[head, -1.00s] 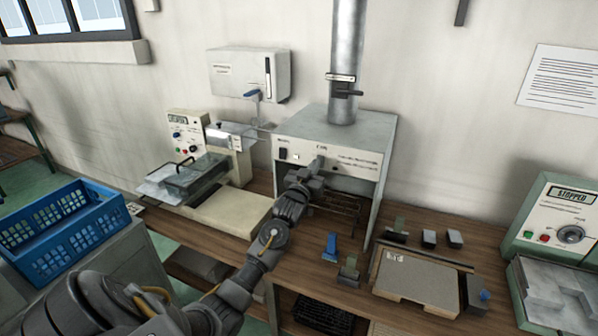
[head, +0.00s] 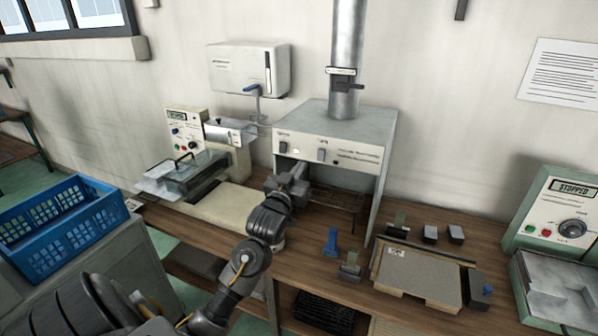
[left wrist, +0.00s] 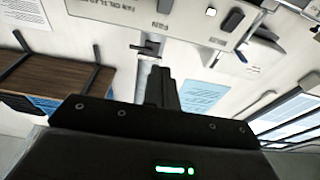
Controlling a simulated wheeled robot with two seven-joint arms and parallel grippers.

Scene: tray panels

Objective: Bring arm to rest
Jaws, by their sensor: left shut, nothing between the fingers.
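My left arm comes in from the lower left in the head view. From the head view I cannot tell whether the gripper touches the hood. My right gripper is in neither view.
A blue crate (head: 62,232) stands at the left. A machine with a clear-lidded tray (head: 190,170) is left of the gripper. A board (head: 420,277), small blocks and a blue-handled tool (head: 331,243) lie to the right. A green machine (head: 560,225) stands far right.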

